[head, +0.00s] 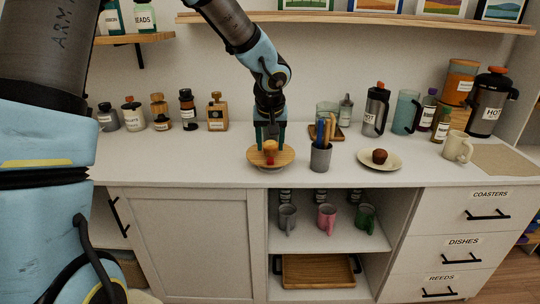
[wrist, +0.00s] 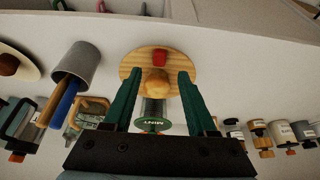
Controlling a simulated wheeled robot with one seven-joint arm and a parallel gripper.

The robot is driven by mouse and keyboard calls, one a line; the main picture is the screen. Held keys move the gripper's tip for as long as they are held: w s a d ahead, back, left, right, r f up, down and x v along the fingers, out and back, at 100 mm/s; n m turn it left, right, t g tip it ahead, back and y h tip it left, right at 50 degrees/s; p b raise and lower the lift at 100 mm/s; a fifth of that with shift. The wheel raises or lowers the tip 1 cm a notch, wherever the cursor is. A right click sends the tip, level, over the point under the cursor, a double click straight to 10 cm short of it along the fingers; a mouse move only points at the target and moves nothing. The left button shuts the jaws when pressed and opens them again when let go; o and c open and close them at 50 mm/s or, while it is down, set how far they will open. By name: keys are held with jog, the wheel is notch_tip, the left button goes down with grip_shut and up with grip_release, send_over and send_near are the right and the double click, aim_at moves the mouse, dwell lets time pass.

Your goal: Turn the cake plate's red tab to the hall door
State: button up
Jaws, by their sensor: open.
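The cake plate (head: 287,158) is a round wooden disc on a pale base near the counter's front edge, also seen in the wrist view (wrist: 134,62). Its red tab (wrist: 159,56) lies on the front side, facing the counter edge; it also shows in the head view (head: 270,159). A rounded orange-tan piece (wrist: 156,82) stands at about the plate's middle. My gripper (head: 270,141) points down over the plate, open, with its green fingers on either side of that piece, apart from it in the wrist view (wrist: 158,76). I cannot see a hall door.
A grey cup of utensils (head: 320,158) stands close right of the plate. Right of it is a saucer with a muffin (head: 379,156). A jar labelled MINT (wrist: 150,124) shows between my fingers. Bottles (head: 217,112) stand behind left; the counter left of the plate is clear.

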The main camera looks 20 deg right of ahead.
aim_at(271, 159)
jog(key=shift+x, duration=2.7)
grip_shut()
